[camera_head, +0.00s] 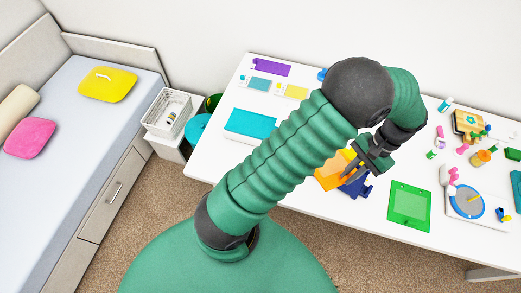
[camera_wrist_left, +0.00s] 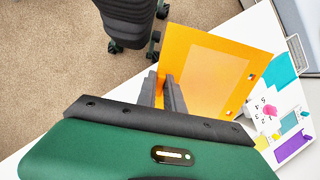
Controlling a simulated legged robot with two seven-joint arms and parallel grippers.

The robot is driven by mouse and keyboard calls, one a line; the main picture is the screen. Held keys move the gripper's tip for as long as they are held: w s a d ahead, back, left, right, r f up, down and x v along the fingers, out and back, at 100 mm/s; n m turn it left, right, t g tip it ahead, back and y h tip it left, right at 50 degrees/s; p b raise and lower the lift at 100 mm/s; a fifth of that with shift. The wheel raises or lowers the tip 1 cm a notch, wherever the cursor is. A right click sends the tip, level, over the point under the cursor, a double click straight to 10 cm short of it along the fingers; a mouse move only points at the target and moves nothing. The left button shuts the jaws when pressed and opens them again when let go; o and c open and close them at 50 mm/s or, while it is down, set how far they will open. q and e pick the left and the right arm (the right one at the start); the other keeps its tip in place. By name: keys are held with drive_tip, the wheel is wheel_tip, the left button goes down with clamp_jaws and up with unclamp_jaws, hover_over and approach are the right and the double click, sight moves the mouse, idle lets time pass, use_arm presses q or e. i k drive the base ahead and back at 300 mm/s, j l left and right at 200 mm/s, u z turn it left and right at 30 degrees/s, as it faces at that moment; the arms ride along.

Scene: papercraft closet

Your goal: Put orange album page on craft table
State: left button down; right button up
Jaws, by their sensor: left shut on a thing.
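The orange album page (camera_head: 329,172) is a flat orange sheet with punched holes along one edge in the left wrist view (camera_wrist_left: 212,72). My left gripper (camera_head: 362,163) is shut on its edge, and the dark fingers also show in the left wrist view (camera_wrist_left: 168,88). The page is over the front part of the white craft table (camera_head: 212,152), beside a dark blue item (camera_head: 356,188). I cannot tell whether the page touches the table. My right gripper is not in view.
A green page (camera_head: 408,206) lies right of the gripper. A teal sheet (camera_head: 252,123) lies on the left of the table. A turntable-like blue disc (camera_head: 466,201) and several small craft items crowd the right. A bed (camera_head: 75,120) stands far left.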

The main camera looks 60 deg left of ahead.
sight(223, 162)
drive_tip(key=u, duration=0.4)
drive_tip(key=i+j+u, duration=0.1)
drive_tip(key=u, duration=0.7)
drive_tip(key=i+u, duration=0.1)
drive_tip(key=u, duration=0.3)
